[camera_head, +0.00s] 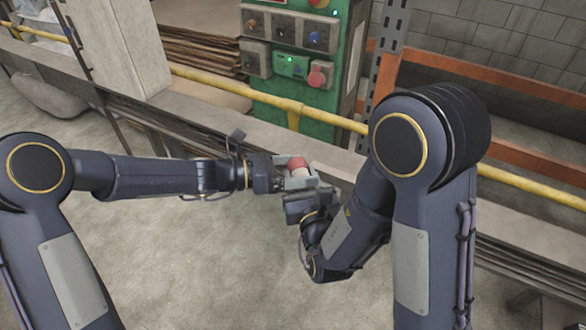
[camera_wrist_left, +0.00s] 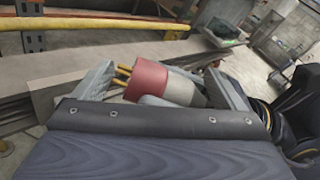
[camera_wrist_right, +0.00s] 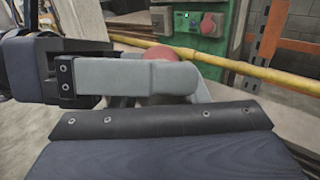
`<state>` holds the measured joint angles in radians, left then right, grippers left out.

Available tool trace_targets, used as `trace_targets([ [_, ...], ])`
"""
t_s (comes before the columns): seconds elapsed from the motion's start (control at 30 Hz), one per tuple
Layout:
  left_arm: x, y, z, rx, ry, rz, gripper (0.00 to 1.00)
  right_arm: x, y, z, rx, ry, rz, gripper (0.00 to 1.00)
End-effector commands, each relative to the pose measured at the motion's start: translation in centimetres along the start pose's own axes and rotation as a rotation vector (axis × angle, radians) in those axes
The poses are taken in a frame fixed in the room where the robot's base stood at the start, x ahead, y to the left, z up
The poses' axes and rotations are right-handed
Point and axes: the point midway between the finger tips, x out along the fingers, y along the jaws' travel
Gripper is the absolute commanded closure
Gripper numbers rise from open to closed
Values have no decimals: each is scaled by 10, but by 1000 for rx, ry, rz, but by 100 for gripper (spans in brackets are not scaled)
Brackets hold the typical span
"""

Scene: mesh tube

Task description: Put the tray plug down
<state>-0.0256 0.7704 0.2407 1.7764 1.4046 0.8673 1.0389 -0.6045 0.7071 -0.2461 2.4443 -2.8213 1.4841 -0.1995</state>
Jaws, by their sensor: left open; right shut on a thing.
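The plug (camera_head: 297,163) has a red body, a pale rear part and brass pins. It is in the air between my two grippers in the head view. My right gripper (camera_head: 308,182) is shut on it; the plug's red top (camera_wrist_right: 160,53) shows behind the grey fingers in the right wrist view. My left gripper (camera_head: 284,172) is open, with its fingers on either side of the plug (camera_wrist_left: 150,80) in the left wrist view. There the pins point left. I cannot tell whether the left fingers touch the plug.
A long grey bench (camera_head: 215,112) with a yellow rail (camera_head: 215,83) runs behind the grippers. A green control panel (camera_head: 318,80) with knobs and red buttons stands behind the rail. An orange rack (camera_head: 480,75) is at the right. The floor (camera_head: 190,260) between my arms is clear.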

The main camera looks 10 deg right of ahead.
Motion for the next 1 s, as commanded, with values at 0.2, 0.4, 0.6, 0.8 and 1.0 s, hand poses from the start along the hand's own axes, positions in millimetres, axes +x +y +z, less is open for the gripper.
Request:
trace_targets([
  [0.2,0,0,0,0,0,0,31,0,0,0,0,-1,0,95],
  [0.4,-1,1,-1,0,2,4,58,0,0,1,1,-3,1,95],
  [0.6,-1,2,-2,0,5,6,65,0,0,2,1,-7,1,58],
  [0.8,-1,1,-1,0,3,3,71,0,0,1,1,-5,1,34],
  [1.0,0,0,0,0,1,1,71,0,0,1,0,-2,0,34],
])
